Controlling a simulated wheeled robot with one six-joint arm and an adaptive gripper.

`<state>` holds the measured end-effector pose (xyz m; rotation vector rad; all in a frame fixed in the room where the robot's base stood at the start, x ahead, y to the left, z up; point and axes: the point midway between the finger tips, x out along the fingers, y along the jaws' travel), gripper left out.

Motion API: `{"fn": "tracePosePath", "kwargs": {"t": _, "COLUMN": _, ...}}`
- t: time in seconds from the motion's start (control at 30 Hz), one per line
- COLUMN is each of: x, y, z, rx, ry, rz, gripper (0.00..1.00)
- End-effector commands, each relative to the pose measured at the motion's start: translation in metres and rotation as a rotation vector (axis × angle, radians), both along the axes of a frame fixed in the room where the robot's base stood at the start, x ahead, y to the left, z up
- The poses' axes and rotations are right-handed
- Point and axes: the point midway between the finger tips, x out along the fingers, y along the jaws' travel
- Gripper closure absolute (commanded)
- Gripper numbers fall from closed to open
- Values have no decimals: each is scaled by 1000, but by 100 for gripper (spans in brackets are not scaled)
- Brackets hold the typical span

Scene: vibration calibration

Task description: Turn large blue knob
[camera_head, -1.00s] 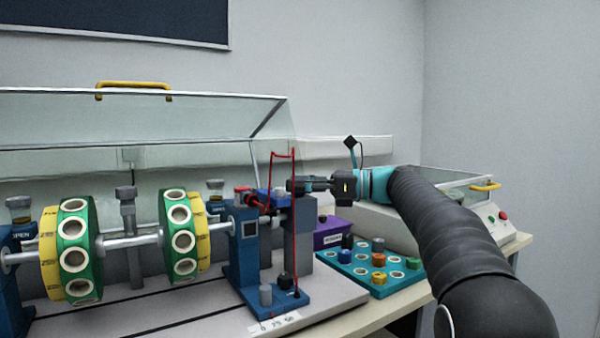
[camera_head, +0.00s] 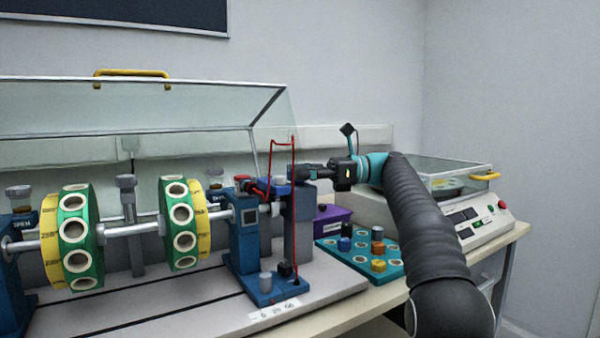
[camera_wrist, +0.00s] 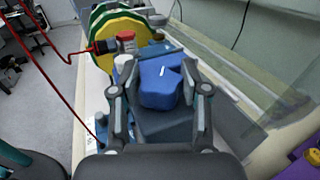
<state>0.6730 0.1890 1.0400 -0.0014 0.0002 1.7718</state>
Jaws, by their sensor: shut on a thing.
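The large blue knob (camera_wrist: 160,83) with a white mark on top sits on a grey block in the wrist view. My gripper (camera_wrist: 160,95) has a finger on either side of it and is shut on it. In the head view my gripper (camera_head: 297,173) reaches in from the right at the top of the grey post (camera_head: 299,225). The knob is mostly hidden there, with a bit of blue showing (camera_head: 275,184). Fine contact of the fingertips is hard to make out in the head view.
A red cable (camera_head: 268,165) loops close to my gripper. Green and yellow wheels (camera_head: 78,238) on a shaft stand left under a clear cover with a yellow handle (camera_head: 131,74). A teal tray (camera_head: 347,266) with coloured plugs and a purple box (camera_head: 335,221) lie right.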

Motion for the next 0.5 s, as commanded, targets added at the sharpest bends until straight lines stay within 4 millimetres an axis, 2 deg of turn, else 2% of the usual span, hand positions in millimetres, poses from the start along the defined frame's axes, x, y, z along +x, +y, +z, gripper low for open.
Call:
{"fn": "tracePosePath", "kwargs": {"t": 0.27, "x": 1, "y": -1, "z": 0, "rx": 2, "ry": 0, "rz": -5, "gripper": 89}}
{"fn": "tracePosePath", "kwargs": {"t": 0.3, "x": 1, "y": -1, "z": 0, "rx": 2, "ry": 0, "rz": -5, "gripper": 52}}
{"fn": "tracePosePath", "kwargs": {"t": 0.33, "x": 1, "y": -1, "z": 0, "rx": 2, "ry": 0, "rz": -5, "gripper": 44}}
{"fn": "tracePosePath", "kwargs": {"t": 0.5, "x": 0, "y": 1, "z": 0, "rx": 1, "ry": 0, "rz": -2, "gripper": 43}}
